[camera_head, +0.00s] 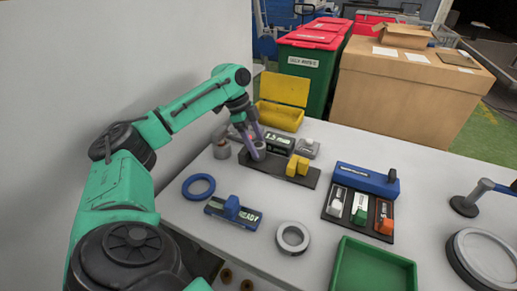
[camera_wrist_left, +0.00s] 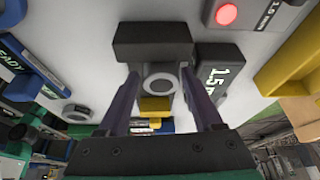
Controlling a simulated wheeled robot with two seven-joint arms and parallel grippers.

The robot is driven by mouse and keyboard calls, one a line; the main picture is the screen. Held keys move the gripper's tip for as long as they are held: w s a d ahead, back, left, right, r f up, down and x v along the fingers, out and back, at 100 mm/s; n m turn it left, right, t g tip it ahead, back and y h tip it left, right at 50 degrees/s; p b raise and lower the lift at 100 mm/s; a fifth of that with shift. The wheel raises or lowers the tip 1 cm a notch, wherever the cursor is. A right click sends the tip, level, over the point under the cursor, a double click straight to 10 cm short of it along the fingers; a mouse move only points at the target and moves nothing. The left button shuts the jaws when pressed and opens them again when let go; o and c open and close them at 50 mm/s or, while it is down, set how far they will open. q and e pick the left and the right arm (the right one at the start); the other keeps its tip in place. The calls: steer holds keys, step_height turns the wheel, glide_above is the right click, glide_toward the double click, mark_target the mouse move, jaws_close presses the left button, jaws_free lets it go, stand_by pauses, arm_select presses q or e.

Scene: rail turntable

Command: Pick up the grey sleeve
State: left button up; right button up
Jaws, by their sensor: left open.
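The grey sleeve (camera_wrist_left: 160,84) shows in the left wrist view as a round grey ring with a dark centre, seen end-on. It sits at a black holder (camera_head: 278,171) with yellow blocks (camera_head: 297,166). My left gripper (camera_head: 254,148) is open, and its two purple fingers stand on either side of the sleeve. In the left wrist view a finger shows to the left and another to the right of it. Whether they touch it I cannot tell. In the head view the fingers mostly hide the sleeve. My right gripper is not in view.
A display (camera_head: 279,143) reading 1.5 and a button box (camera_head: 307,148) stand close behind the holder. A grey cylinder (camera_head: 221,151) stands to its left. A blue ring (camera_head: 199,187), a grey ring (camera_head: 292,238) and a green tray (camera_head: 372,270) lie nearer on the table.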

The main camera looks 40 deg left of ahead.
arm_select(q)
steer(key=shift+x, duration=0.75)
steer(key=shift+w, duration=0.1)
jaws_close()
steer(key=shift+r, duration=0.1)
